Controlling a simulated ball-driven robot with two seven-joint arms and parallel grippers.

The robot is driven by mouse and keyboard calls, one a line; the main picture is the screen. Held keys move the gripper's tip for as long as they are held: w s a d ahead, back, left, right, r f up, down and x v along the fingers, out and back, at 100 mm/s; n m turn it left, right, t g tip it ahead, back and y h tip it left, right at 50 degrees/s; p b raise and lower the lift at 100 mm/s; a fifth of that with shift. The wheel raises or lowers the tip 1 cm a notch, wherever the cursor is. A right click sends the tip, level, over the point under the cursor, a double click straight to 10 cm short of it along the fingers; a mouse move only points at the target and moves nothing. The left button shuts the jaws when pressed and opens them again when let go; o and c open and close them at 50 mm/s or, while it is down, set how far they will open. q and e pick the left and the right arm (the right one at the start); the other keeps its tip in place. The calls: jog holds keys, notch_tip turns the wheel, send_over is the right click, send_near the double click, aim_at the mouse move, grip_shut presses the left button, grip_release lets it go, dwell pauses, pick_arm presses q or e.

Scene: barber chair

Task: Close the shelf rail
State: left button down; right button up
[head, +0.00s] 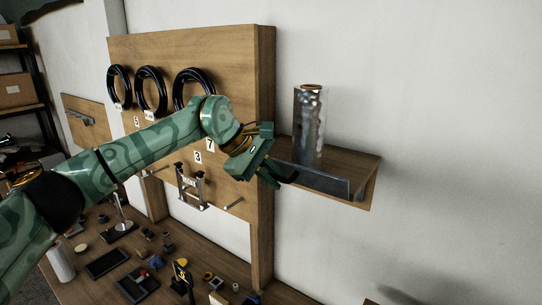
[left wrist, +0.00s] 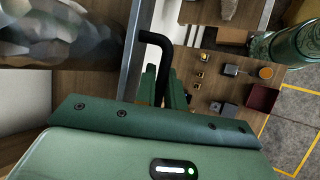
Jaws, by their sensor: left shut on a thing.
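A small wooden shelf (head: 345,163) is fixed to the right side of the wooden board. The shelf rail (head: 322,182), a dark grey panel, runs along the shelf's front edge. In the left wrist view the rail (left wrist: 131,50) is a grey metal bar with a bent black handle (left wrist: 160,42) beside it. My left gripper (head: 273,178) is at the rail's left end. Its fingers (left wrist: 166,88) are shut on the black handle. The gripper hides the rail's left end in the head view. My right gripper is in neither view.
Black rings (head: 150,90) hang on the board (head: 235,60). A workbench (head: 95,285) below holds several small tools and parts. The wall space to the right of the shelf is free.

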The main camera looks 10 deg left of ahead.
pick_arm(q)
jog(key=shift+w+d+r+n+g+y+p, duration=0.15)
jog(key=shift+w+r+n+g+y+p, duration=0.25)
jog(key=shift+g, duration=0.5)
jog(key=shift+w+d+r+n+g+y+p, duration=0.15)
jog(key=shift+r+g+y+p, duration=0.3)
jog(key=shift+g, duration=0.45)
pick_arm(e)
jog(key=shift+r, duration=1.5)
pick_arm(q)
jog(key=shift+f, duration=0.1)
jog(key=c, duration=1.8)
grip_release()
jog(key=shift+w, duration=0.1)
jog(key=shift+o, duration=0.2)
jog(key=shift+w, duration=0.1)
